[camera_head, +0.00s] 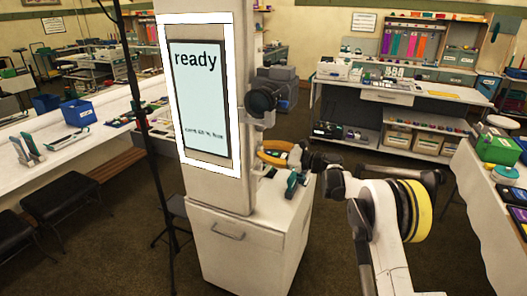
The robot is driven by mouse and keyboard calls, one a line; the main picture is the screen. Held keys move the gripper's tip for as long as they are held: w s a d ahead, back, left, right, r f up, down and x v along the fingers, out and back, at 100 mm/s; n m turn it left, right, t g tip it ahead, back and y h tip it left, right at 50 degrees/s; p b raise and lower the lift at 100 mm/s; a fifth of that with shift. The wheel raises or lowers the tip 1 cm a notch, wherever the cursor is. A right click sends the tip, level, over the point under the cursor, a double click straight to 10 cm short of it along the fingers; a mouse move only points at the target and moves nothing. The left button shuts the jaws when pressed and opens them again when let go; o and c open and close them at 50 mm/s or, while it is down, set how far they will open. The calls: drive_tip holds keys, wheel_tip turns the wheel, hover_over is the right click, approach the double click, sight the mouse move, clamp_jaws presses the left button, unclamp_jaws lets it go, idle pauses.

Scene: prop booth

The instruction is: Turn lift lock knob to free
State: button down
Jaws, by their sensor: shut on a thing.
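A white cabinet (243,252) carries an upright column with a screen (200,95) that reads "ready"; the smaller line below is too small to read. An orange rounded part (272,157), which looks like the lift lock knob, sits at the column's right side, low above the cabinet top. My gripper (296,157) reaches it from the right and is shut on it. The fingertips are small and partly hidden, so the exact grip and the knob's setting cannot be told. A black round part (262,101) sticks out from the column above.
A small green and white item (292,183) stands on the cabinet top just below my gripper. A thin dark pole (143,120) stands left of the column. A white bench (60,150) runs along the left, and a table with a green bin (497,149) is at the right.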

drive_tip(key=shift+n, duration=0.3)
drive_tip(key=shift+n+g+y+b, duration=0.3)
drive_tip(key=shift+n+b, duration=1.05)
drive_tip(key=shift+n, duration=7.45)
drive_tip(key=c, duration=1.2)
unclamp_jaws()
drive_tip(key=shift+o, duration=0.2)
drive_tip(key=shift+d, duration=0.1)
